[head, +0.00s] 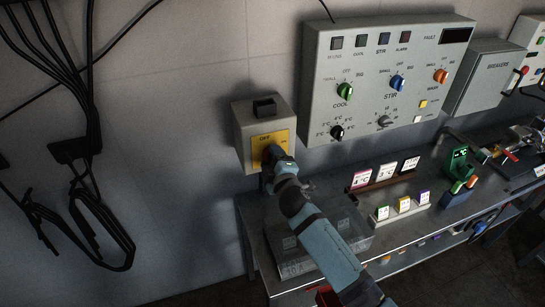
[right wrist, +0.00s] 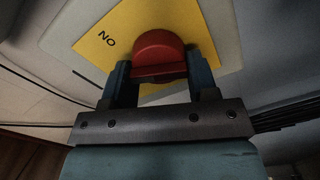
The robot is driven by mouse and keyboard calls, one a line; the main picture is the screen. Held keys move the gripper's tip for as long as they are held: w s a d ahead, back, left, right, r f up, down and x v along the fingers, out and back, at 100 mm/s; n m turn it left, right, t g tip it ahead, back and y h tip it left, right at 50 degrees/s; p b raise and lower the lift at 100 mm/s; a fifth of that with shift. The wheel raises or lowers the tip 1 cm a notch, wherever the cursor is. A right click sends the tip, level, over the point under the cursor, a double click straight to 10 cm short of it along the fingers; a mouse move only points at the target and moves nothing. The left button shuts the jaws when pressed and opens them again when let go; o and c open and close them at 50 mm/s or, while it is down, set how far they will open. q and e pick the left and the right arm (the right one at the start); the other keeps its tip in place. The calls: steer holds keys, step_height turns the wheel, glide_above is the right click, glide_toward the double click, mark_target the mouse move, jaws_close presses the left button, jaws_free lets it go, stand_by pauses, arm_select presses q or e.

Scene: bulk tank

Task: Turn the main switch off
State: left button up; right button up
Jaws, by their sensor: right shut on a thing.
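The main switch is a grey box (head: 262,118) on the wall with a yellow plate (head: 262,140) on its front; "OFF" can be read at the plate's top in the head view. In the right wrist view the yellow plate (right wrist: 195,28) shows "NO" lettering, turned in the picture, beside the red knob (right wrist: 159,50). My right gripper (right wrist: 160,82) is shut on the red knob, one finger on each side. In the head view my right gripper (head: 272,156) covers the knob. My left gripper is not in view.
A grey control panel (head: 385,140) with coloured knobs hangs right of the switch, then a breakers box (head: 487,80). Below, a bench (head: 395,230) holds cards, a grey case (head: 345,215) and a green item (head: 457,160). Black cables (head: 95,100) hang on the left wall.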

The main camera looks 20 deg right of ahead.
steer(key=n, duration=0.3)
steer(key=shift+w+r, duration=0.1)
steer(key=shift+n+p, duration=0.4)
steer(key=shift+n, duration=0.3)
steer(key=shift+d, duration=0.1)
steer(key=o, duration=0.9)
